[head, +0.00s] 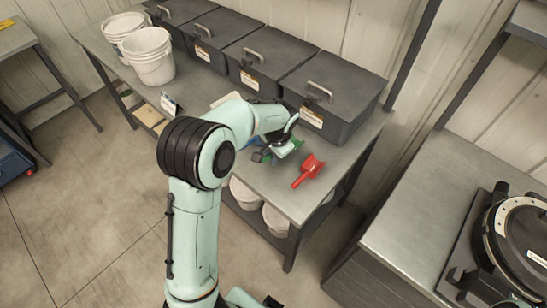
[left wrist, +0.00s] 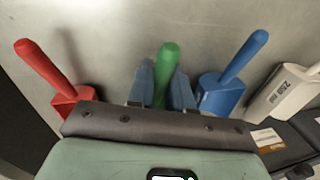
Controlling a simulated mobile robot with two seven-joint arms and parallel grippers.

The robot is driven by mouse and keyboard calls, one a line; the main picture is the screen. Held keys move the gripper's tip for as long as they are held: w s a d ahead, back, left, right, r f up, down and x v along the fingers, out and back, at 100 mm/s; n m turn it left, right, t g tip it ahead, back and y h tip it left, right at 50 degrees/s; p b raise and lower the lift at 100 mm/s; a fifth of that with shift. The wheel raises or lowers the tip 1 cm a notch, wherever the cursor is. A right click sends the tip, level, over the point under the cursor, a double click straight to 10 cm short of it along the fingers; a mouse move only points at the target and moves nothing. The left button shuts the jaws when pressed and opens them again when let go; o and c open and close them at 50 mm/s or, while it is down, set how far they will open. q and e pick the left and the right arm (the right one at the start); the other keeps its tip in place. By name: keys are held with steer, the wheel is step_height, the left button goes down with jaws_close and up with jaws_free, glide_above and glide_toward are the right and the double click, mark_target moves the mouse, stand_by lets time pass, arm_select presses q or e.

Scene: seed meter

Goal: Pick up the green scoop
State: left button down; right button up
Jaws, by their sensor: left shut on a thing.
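The green scoop shows in the left wrist view, where its upright green handle (left wrist: 165,72) stands between the two fingers of my left gripper (left wrist: 161,85). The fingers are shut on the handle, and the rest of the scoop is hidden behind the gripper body. In the head view my left gripper (head: 277,152) is low over the front part of the metal table, and a bit of the green scoop (head: 297,144) shows beside it. I cannot tell whether the scoop touches the table. My right gripper is not in view.
A red scoop (head: 309,168) lies on the table (head: 270,183) close to my gripper. A blue scoop (left wrist: 225,88) and a white scoop (left wrist: 283,92) are on its other side. Dark lidded bins (head: 335,90) line the back; white buckets (head: 150,58) stand at the far left.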

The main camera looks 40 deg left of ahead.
arm_select(q)
step_height(320, 180, up, 18)
steer(key=p, duration=0.2)
steer(key=shift+f, duration=0.25)
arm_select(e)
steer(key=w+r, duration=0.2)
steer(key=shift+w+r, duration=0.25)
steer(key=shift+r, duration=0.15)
arm_select(q)
steer(key=c, duration=1.7)
jaws_free()
steer(key=shift+c, duration=0.2)
jaws_close()
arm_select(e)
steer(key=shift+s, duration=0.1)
